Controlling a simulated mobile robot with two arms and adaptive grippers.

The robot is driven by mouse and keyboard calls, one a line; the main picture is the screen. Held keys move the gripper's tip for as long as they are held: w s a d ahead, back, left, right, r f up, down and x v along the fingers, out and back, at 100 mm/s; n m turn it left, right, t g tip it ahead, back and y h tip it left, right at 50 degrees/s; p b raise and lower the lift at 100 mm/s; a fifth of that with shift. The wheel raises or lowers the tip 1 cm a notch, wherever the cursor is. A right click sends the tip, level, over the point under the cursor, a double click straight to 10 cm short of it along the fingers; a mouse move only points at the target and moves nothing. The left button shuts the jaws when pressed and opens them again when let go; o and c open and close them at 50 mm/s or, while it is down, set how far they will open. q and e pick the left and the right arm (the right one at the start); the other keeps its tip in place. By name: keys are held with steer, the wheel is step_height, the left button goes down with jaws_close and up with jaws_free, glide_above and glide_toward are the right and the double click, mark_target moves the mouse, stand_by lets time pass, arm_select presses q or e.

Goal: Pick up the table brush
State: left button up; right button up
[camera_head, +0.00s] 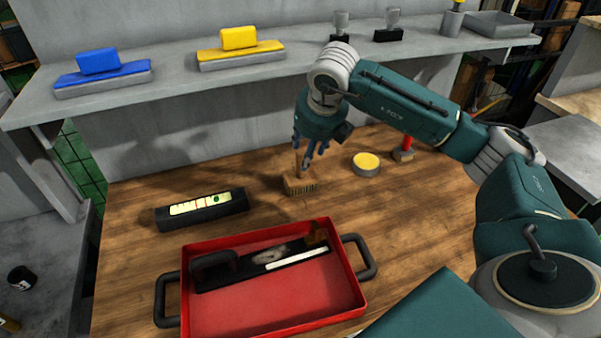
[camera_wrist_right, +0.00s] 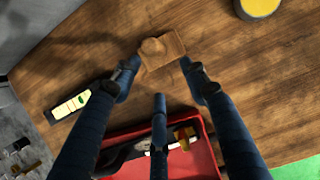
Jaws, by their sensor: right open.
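The table brush (camera_head: 300,186) stands on its bristles on the wooden table, its wooden handle pointing up. I cannot tell whether a finger touches the brush. My left gripper is not in view.
A red tray (camera_head: 270,303) with black handles holds tools in front of the brush. A black level (camera_head: 201,208) lies to the left. A yellow-topped round tin (camera_head: 367,164) and a red-handled brush (camera_head: 405,150) stand to the right. A grey shelf (camera_head: 185,90) runs behind.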

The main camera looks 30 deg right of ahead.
mark_target(302, 153)
steer(key=shift+w+d+r, duration=0.1)
steer(key=shift+w+d, duration=0.1)
steer(key=shift+w, duration=0.6)
steer(key=shift+w+d, duration=0.1)
steer(key=shift+w, duration=0.4)
steer(key=p+x, duration=0.2)
steer(key=x, duration=0.3)
steer(key=shift+d, duration=0.1)
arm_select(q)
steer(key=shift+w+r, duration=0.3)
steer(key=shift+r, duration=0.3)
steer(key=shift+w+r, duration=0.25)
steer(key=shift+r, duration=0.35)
arm_select(e)
steer(key=c, duration=0.4)
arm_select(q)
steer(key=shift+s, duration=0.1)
arm_select(e)
jaws_close()
